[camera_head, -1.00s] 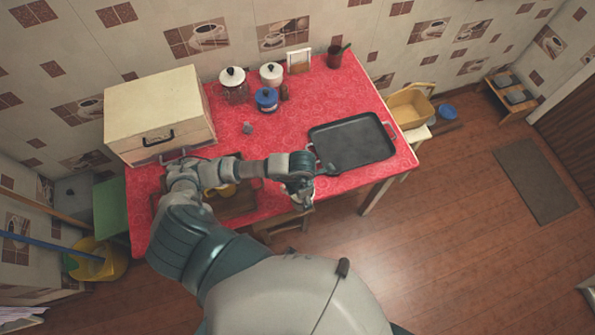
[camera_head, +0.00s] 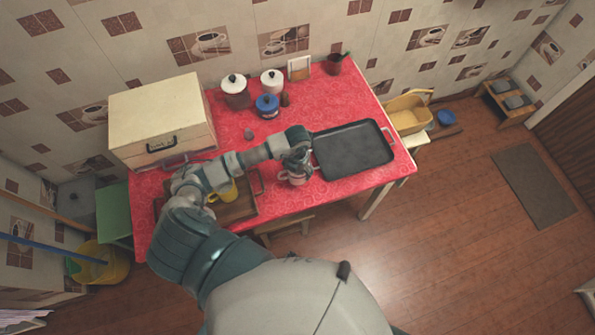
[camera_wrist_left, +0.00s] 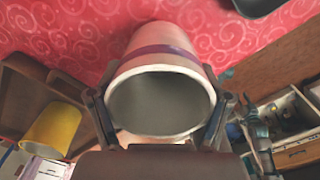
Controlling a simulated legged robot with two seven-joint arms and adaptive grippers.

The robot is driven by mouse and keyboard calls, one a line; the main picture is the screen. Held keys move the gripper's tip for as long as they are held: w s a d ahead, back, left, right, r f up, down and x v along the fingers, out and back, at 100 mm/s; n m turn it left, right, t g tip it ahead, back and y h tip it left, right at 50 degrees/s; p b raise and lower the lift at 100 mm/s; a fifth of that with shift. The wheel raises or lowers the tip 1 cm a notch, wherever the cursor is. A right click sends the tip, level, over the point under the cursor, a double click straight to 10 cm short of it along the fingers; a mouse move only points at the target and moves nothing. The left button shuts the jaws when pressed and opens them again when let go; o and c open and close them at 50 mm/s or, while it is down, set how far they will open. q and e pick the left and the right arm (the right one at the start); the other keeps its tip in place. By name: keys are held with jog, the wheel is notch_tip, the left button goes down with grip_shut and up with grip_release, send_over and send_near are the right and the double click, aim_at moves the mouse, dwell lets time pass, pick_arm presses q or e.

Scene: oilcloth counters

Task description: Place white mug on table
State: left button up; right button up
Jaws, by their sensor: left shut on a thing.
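The white mug (camera_wrist_left: 160,82) has a purple band and shows large in the left wrist view, its open mouth facing the camera. My left gripper (camera_wrist_left: 162,112) is shut on it, with a finger on each side. In the head view the mug (camera_head: 293,178) is at the left gripper (camera_head: 296,165), close to the front edge of the red-covered table (camera_head: 330,200), left of the black tray. I cannot tell whether the mug's base touches the cloth. My right gripper does not show.
A black tray (camera_head: 354,150) lies right of the gripper. A wooden tray (camera_head: 235,209) with a yellow mug (camera_head: 228,192) is to the left. A cream bread box (camera_head: 160,118), white-lidded jars (camera_head: 235,90) and a blue pot (camera_head: 267,105) stand behind.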

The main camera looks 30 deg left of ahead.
aim_at(298, 172)
pick_arm(q)
jog(key=shift+w+a, duration=0.15)
jog(key=shift+w, duration=0.3)
jog(key=shift+f, duration=0.15)
notch_tip(298, 172, down, 3)
jog(key=shift+f, duration=0.15)
jog(key=o, duration=1.4)
jog(key=shift+a, duration=0.1)
jog(key=shift+c, duration=0.2)
notch_tip(298, 172, up, 12)
